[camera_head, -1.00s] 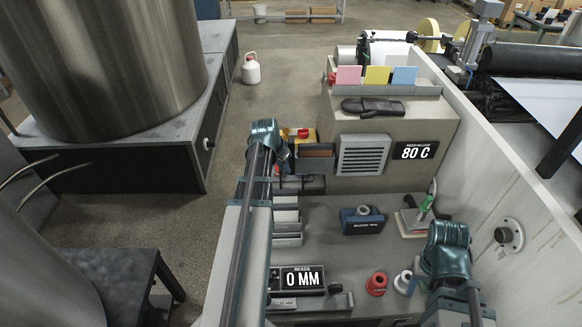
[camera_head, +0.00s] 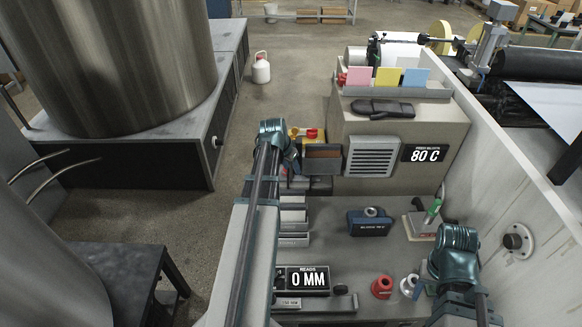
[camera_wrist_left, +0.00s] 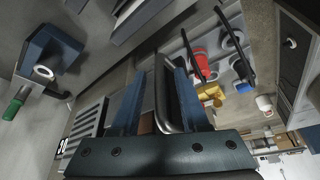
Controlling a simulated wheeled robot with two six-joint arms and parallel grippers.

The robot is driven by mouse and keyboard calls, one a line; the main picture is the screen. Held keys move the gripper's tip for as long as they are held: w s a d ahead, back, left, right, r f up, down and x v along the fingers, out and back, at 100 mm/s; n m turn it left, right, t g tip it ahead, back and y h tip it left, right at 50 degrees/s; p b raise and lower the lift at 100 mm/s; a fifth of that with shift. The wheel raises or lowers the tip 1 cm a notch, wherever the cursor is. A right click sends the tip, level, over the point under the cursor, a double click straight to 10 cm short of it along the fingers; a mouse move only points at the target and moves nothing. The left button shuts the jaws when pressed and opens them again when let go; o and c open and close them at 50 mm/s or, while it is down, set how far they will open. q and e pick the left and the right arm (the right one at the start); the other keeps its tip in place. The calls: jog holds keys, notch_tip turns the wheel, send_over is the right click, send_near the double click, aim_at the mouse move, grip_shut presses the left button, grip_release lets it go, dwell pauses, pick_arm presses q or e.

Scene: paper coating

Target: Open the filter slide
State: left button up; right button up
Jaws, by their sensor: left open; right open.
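The filter slide appears to be the dark box with a brown front (camera_head: 322,153) on the left side of the grey machine block, beside the vent grille; I cannot tell how far out it stands. In the left wrist view a U-shaped metal handle (camera_wrist_left: 161,92) lies between the fingers. My left gripper (camera_head: 292,166) is beside this box in the head view. In the left wrist view its fingers (camera_wrist_left: 158,78) are apart on either side of the handle, not closed on it. My right gripper (camera_head: 428,275) is low at the right over the bench, its fingers mostly hidden by its wrist.
The vent grille (camera_head: 372,157) and the 80 C display (camera_head: 426,153) are on the block's front. A blue device (camera_head: 369,222), a red spool (camera_head: 382,287) and a green-handled tool (camera_head: 432,212) stand on the bench. The wall (camera_head: 520,190) bounds the right. Bench space between them is clear.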

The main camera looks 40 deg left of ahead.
pick_arm(q)
jog(key=p+v, duration=1.2)
jog(key=v, duration=0.2)
jog(key=shift+p, duration=0.35)
jog(key=shift+w+f, duration=0.1)
jog(key=d+f+m+g+b, duration=0.1)
jog(key=d+f+b, duration=0.35)
jog(key=d, duration=0.65)
jog(key=d+f+m+g+b, duration=0.15)
jog(key=d+f+b, duration=0.3)
jog(key=d, duration=0.55)
jog(key=s+d+f+b, duration=0.2)
jog(key=s+d+f, duration=0.1)
jog(key=d, duration=0.3)
jog(key=s+d+f+m+g+b, duration=0.1)
jog(key=s+d+f+b, duration=0.2)
jog(key=d, duration=0.3)
jog(key=s+d+f+m+g+y+b, duration=0.1)
jog(key=s+d+f+b, duration=0.2)
jog(key=d, duration=0.4)
jog(key=shift+s+f, duration=0.3)
jog(key=shift+f, duration=0.2)
